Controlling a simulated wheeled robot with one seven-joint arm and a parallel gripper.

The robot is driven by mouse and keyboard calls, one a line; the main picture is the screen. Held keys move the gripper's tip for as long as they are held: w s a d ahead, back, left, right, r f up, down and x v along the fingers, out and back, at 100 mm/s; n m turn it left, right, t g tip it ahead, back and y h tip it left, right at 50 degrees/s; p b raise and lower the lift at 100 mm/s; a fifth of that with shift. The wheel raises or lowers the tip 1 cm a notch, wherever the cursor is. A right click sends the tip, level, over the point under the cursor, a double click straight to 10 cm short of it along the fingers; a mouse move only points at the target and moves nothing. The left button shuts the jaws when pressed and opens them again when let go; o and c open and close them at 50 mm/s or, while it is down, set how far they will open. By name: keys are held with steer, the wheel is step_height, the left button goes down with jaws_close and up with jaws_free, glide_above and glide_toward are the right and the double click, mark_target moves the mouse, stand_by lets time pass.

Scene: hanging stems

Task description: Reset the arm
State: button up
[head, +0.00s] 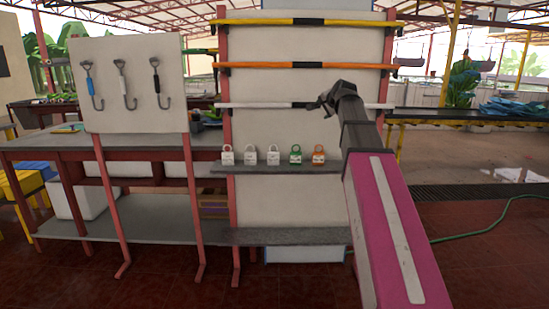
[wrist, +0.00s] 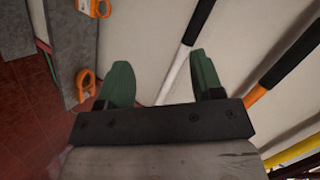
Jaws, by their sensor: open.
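My gripper (head: 327,100) is at the end of my arm, in front of the right part of the white bar (head: 262,106) in the head view. In the wrist view my gripper (wrist: 160,72) has its two green fingers spread apart with nothing between them. The white bar (wrist: 178,72) runs beyond the fingers there. The head view does not show the fingers clearly.
Orange (head: 305,65) and yellow bars (head: 265,22) hang above the white one. Several padlock-like tags stand on a shelf (head: 245,170), including a green (head: 295,155) and an orange one (head: 319,155). A board (head: 130,62) at left holds three hooks (head: 123,85).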

steer(key=s+a+f+n+g+h, duration=0.1)
steer(key=s+f+n+g, duration=0.3)
steer(key=f, duration=1.2)
steer(key=s+f+n+g, duration=0.15)
steer(key=s+f, duration=0.45)
steer(key=f, duration=1)
steer(key=s+f+n+g+h, duration=0.2)
steer(key=s+f+n+g, duration=0.3)
steer(key=s+f, duration=1.6)
steer(key=shift+s+a+f+g, duration=0.15)
steer(key=shift+a+f+g, duration=0.1)
steer(key=shift+f+g, duration=0.5)
steer(key=shift+f, duration=0.1)
